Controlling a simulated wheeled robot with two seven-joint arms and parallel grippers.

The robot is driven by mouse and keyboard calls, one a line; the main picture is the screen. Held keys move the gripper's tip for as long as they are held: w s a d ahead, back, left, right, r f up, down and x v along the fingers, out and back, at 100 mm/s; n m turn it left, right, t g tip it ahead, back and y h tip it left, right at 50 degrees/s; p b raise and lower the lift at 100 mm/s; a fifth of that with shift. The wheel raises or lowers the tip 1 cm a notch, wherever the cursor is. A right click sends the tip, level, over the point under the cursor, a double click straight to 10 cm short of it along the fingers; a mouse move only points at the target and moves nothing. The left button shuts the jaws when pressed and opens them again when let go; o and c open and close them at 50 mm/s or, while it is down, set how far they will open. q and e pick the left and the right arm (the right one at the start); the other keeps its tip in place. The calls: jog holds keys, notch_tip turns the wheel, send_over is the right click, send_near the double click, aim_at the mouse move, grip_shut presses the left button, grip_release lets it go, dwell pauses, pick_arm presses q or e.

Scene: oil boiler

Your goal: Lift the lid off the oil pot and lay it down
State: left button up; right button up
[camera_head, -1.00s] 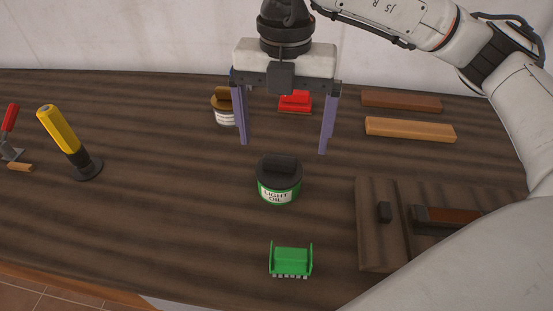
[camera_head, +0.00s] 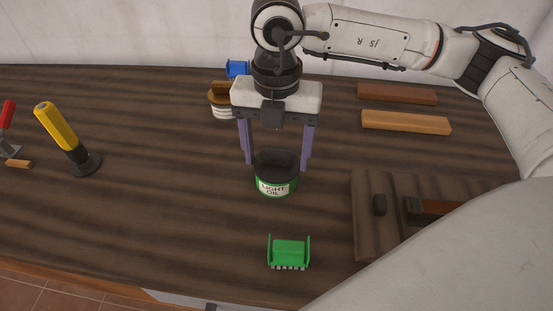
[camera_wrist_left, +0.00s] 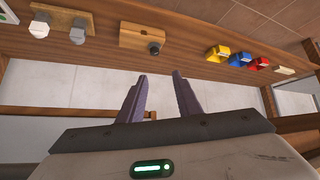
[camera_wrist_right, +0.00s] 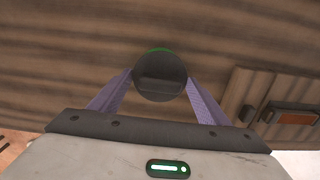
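The oil pot (camera_head: 275,187) is a green can labelled "LIGHT OIL" standing on the dark wooden bench. Its black lid (camera_head: 277,163) with a raised grip bar sits on top, and it also shows from above in the right wrist view (camera_wrist_right: 160,78). My right gripper (camera_head: 276,165) is open, pointing down, with its purple fingers on either side of the lid. In the right wrist view a gap to the fingers is hard to judge. My left gripper (camera_wrist_left: 160,80) is open and empty in the left wrist view, away from the pot.
A green brush-like piece (camera_head: 289,252) lies in front of the pot. A wooden fixture (camera_head: 365,215) stands right, a yellow-handled tool (camera_head: 60,130) left. Behind are a brown-topped jar (camera_head: 221,102), a blue item (camera_head: 237,69) and two wooden bars (camera_head: 405,122). Bench between pot and yellow tool is clear.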

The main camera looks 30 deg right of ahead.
jog(key=shift+c, duration=1.3)
